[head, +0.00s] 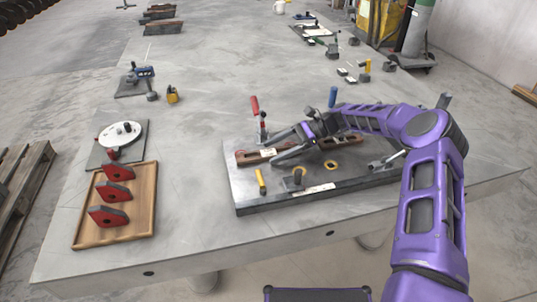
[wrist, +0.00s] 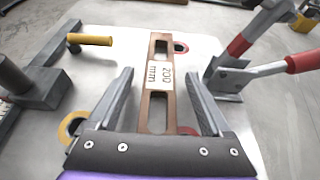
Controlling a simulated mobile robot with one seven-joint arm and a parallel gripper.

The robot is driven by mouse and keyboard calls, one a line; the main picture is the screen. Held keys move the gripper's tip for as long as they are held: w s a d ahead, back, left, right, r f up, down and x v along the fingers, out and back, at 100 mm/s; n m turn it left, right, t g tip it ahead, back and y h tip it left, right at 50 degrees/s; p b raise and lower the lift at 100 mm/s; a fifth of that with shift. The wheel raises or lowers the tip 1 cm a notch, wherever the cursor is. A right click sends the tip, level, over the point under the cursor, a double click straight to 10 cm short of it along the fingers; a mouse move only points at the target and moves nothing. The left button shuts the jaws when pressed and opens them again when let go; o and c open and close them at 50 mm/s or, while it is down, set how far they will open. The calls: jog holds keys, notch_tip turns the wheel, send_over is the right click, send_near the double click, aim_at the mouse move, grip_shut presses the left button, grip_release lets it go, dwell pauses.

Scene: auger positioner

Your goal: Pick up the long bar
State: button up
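The long bar is brown with slots and a white label reading "200 mm". It lies between my open fingers in the wrist view (wrist: 161,48). In the head view its left part (head: 247,159) shows at the left back of a dark fixture plate (head: 237,192), and my gripper hides some of the rest. My gripper (head: 273,148) is open over the bar. In the wrist view the fingers (wrist: 160,76) stand on both sides of the bar, with gaps to each. I cannot tell how far the fingertips are above the plate.
A red-handled clamp (head: 262,128) stands close behind the bar; it is on the right in the wrist view (wrist: 232,72). A yellow-handled clamp (head: 262,182) is in front. A wooden tray (head: 150,178) with red blocks lies to the left. The table between tray and plate is clear.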

grip_shut()
dwell(1.0)
jog(key=shift+r, duration=0.1)
